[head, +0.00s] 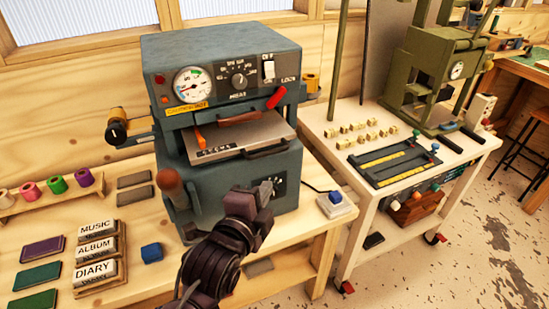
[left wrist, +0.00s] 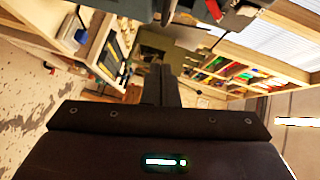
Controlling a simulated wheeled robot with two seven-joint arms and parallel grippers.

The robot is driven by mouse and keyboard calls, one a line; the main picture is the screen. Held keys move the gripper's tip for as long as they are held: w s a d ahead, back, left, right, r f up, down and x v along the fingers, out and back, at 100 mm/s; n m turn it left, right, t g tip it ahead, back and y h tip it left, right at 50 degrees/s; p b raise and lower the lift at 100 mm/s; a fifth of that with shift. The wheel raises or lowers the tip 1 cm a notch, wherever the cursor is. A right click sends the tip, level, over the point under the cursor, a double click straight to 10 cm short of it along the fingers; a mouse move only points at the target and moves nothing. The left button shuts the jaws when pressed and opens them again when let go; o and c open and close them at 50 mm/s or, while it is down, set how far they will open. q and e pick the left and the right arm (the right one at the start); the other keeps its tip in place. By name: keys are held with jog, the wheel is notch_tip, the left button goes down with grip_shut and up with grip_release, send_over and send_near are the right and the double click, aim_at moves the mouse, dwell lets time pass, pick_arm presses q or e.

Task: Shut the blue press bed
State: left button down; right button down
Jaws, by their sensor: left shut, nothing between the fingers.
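The blue-grey press (head: 228,165) stands on the wooden bench in the head view. Its bed (head: 228,138) is slid out at the front as a flat metal plate, with a dark handle (head: 266,149) along its front edge. My left gripper (head: 267,188) is shut and empty. It is in front of the press's lower body, below the bed handle, and appears apart from the handle. In the left wrist view the shut fingers (left wrist: 161,86) point away, and part of the press shows at the top edge. My right gripper is not in view.
A brown-knobbed lever (head: 172,181) is at the press's left front. Foil rolls (head: 56,184), labelled blocks (head: 97,250) and a blue cube (head: 152,252) lie to the left. A small blue-topped box (head: 336,201) sits to the right. A white cart (head: 345,180) with a green press stands beyond.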

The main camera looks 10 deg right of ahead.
pick_arm(q)
jog(key=p, duration=0.4)
send_near(272, 141)
jog(key=d, duration=0.4)
jog(key=shift+w+d+f, duration=0.2)
jog(key=shift+d+f, duration=0.2)
jog(key=shift+w+a+f, duration=0.2)
jog(key=shift+w+f, duration=0.05)
jog(key=shift+w, duration=0.2)
jog(key=w, duration=0.2)
jog(key=w+a+b, duration=0.1)
jog(key=w, duration=0.1)
jog(key=shift+w+a, duration=0.1)
jog(key=shift+a, duration=0.1)
jog(key=shift+a+r, duration=0.1)
